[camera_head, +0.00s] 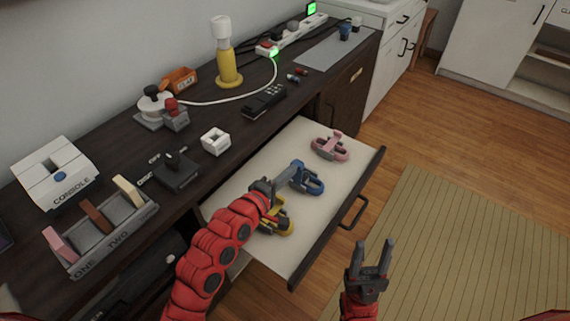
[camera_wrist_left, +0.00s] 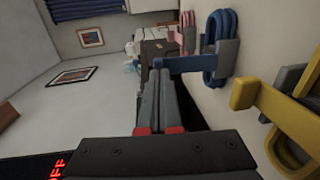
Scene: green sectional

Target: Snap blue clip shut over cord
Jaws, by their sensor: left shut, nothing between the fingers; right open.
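The blue clip (camera_head: 297,166) is on a coiled blue cord (camera_head: 313,188) in the middle of the open drawer (camera_head: 232,189). In the left wrist view its blue bar (camera_wrist_left: 185,64) sticks out sideways from a grey part beside the cord loops (camera_wrist_left: 221,30). I cannot tell if the clip is shut. My left gripper (camera_head: 290,176) is shut and empty, its tips close to the blue bar; contact is unclear. The fingers also show in the left wrist view (camera_wrist_left: 163,85). My right gripper (camera_head: 373,256) is open and empty, right of the drawer front.
A pink clip and cord (camera_head: 331,147) lie farther back in the drawer. A yellow clip and cord (camera_head: 277,219) lie nearer, partly behind my left arm. The dark desk (camera_head: 115,160) holds a console box, switches and a yellow lamp. Open floor lies right of the drawer.

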